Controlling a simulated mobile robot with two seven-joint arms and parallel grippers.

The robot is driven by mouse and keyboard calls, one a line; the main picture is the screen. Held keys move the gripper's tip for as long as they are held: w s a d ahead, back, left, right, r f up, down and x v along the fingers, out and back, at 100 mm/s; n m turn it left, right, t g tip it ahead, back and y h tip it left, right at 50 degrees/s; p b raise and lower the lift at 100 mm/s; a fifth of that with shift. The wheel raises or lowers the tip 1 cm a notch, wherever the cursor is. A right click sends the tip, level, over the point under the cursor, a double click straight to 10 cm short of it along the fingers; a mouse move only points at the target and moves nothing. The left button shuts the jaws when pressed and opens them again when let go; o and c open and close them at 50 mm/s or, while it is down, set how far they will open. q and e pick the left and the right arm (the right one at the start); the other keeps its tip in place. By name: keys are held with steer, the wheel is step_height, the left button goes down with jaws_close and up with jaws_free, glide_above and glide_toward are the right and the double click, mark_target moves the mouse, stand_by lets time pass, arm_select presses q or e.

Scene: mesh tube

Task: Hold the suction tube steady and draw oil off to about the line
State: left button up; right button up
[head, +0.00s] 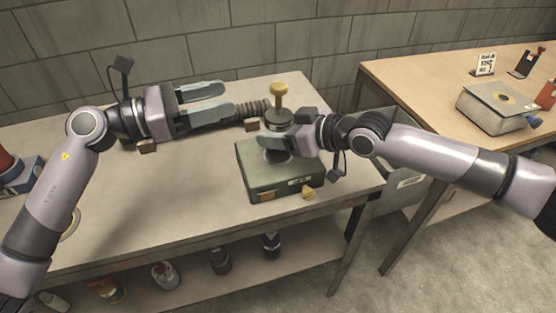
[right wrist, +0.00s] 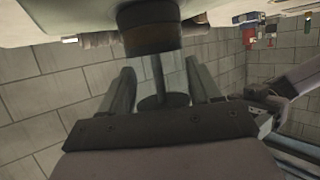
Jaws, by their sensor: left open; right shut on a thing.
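A suction tube stands upright on a green box (head: 255,180) in the head view. In the right wrist view the clear tube (right wrist: 172,68) runs between my fingers, with a dark, brown-edged collar (right wrist: 150,30) at one end. My left gripper (head: 228,101) is open and empty, left of the knob. I cannot make out the oil level or a line.
A ribbed dark hose (head: 252,109) lies just beyond my left fingertips. Bottles stand on the shelf below. A wooden table (head: 420,85) stands at the right.

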steer(key=o, duration=1.2)
steer(key=shift+o, duration=0.2)
steer(key=v, duration=1.2)
steer(key=shift+f, duration=0.1)
